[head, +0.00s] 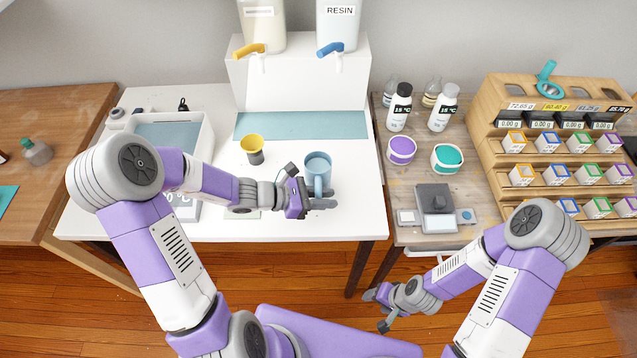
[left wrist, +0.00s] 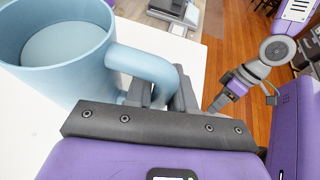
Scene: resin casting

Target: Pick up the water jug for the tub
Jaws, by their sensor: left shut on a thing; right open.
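The water jug (head: 318,166) is a light blue cup-shaped jug with a handle, near the front right of the white table. It looks upright and holds pale liquid. My left gripper (head: 318,200) is shut on its handle. In the left wrist view the jug (left wrist: 55,60) fills the upper left, and its handle runs between the fingers of my left gripper (left wrist: 165,90). I cannot tell whether the jug's base touches the table. The tub (head: 205,135) is a white rectangular basin with blue-grey water at the table's left. My right gripper (head: 378,308) is open and empty, low in front of the tables.
A yellow-rimmed cup (head: 252,146) stands between tub and jug. A white stand (head: 300,85) with two dispensers, one labelled RESIN (head: 338,25), is behind. The right table holds bottles (head: 400,108), jars (head: 402,150) and a grey device (head: 436,205).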

